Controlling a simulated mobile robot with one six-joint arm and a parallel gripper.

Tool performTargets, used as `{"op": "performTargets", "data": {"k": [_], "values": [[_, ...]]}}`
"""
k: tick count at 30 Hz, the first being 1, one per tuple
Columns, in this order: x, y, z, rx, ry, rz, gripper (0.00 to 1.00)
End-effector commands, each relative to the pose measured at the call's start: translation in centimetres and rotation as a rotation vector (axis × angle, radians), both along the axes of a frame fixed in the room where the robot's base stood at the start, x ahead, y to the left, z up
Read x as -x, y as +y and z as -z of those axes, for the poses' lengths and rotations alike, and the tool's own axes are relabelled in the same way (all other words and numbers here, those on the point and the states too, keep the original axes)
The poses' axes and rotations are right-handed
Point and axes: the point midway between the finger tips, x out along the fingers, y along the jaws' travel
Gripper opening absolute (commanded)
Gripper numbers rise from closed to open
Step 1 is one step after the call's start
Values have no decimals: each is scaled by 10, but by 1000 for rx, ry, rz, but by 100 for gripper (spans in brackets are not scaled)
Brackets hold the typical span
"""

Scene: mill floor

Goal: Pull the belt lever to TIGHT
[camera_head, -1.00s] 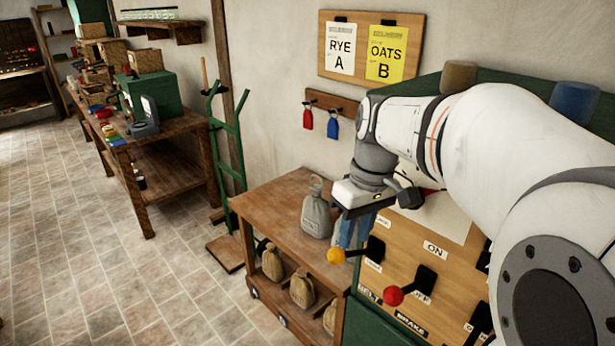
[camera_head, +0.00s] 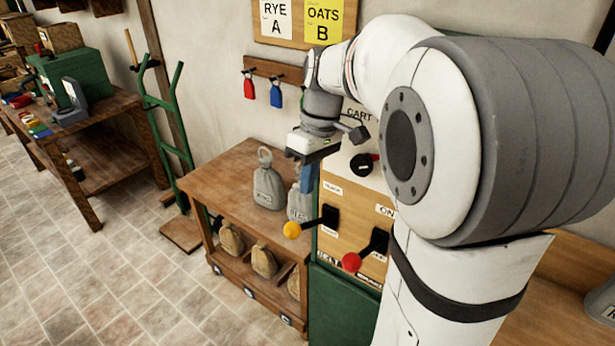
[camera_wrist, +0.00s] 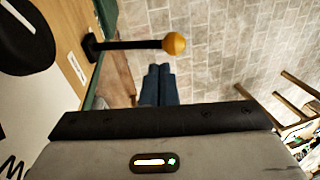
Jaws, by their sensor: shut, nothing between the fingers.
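The belt lever, a black arm with a yellow knob (camera_head: 292,230), sticks out from the left side of the wooden control panel (camera_head: 345,252), above a BELT label (camera_head: 328,260). A small label above it is too small to read surely. My gripper (camera_head: 307,188) points down above and a little beyond the yellow knob, apart from it. In the wrist view, the blue fingers (camera_wrist: 159,84) are together and empty. The yellow knob (camera_wrist: 174,44) and its black arm show just past the fingertips. The TIGHT mark cannot be made out.
A red-knobbed lever (camera_head: 351,262) stands just right of the belt lever. A wooden bench (camera_head: 215,185) with grey weights (camera_head: 268,188) and sacks (camera_head: 263,262) is to the left. A black dial (camera_head: 363,165) sits higher on the panel. The tiled floor at left is open.

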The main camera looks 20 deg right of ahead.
Motion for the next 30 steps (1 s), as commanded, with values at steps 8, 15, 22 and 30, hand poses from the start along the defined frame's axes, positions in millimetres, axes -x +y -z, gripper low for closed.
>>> {"op": "performTargets", "data": {"k": [8, 15, 22, 30], "values": [[5, 10, 48, 0, 3, -2, 0], [6, 14, 67, 0, 1, -1, 0], [6, 14, 68, 0, 0, -2, 0], [7, 13, 71, 13, -10, 3, 0]]}}
